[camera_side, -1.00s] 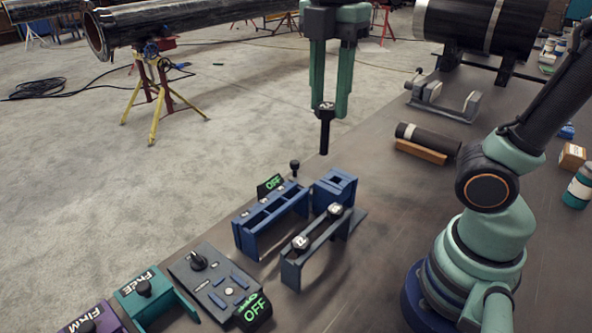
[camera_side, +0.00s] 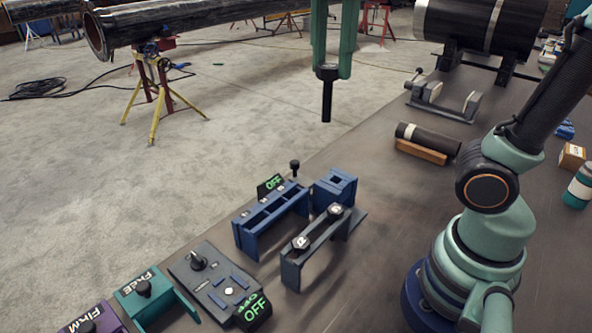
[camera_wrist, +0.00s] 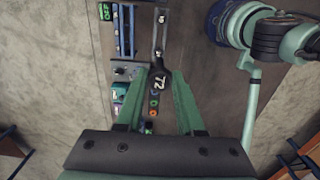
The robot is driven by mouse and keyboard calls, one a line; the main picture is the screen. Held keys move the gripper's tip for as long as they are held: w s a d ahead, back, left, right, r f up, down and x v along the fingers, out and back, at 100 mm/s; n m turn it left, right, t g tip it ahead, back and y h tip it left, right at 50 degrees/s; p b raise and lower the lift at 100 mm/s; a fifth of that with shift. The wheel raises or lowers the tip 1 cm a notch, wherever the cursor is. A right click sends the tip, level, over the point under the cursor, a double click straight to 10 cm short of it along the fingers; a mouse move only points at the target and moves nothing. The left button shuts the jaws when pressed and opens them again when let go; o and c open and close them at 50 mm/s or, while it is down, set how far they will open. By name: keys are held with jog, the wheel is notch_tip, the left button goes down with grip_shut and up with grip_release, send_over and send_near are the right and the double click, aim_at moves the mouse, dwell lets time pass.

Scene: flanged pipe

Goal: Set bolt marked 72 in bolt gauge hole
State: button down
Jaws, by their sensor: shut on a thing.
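My gripper (camera_side: 328,70) is shut on a black bolt (camera_side: 326,100), held by its head with the shank hanging straight down, high above the floor side of the bench. In the wrist view the bolt head (camera_wrist: 161,82) shows a white "72" between my gripper's fingers (camera_wrist: 160,88). A blue stand (camera_side: 270,219) with a slotted top and a green "OFF" display stands on the bench below. A blue block (camera_side: 336,187) with a square opening on top stands to its right. I cannot tell which of these has the gauge hole.
A dark grey rack (camera_side: 317,240) holds two bolts with pale marked heads. A control panel (camera_side: 220,285) with an "OFF" display and teal (camera_side: 150,297) and purple (camera_side: 92,322) stands are at front left. A dark cylinder (camera_side: 428,139) lies on a wooden cradle.

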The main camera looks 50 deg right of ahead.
jog(key=shift+f, duration=0.1)
jog(key=w+d+f+m, duration=0.2)
jog(key=d+f+m, duration=0.1)
jog(key=d+f, duration=0.4)
jog(key=w+d+f+m, duration=0.3)
jog(key=d+f, duration=0.4)
jog(key=f, duration=0.5)
jog(key=shift+w+d+f, duration=0.2)
jog(key=shift+w+d, duration=0.1)
jog(key=shift+w, duration=0.05)
jog(key=shift+f, duration=0.2)
jog(key=shift+f, duration=1)
jog(key=shift+f, duration=0.15)
jog(key=shift+f, duration=1.75)
jog(key=shift+f, duration=1.45)
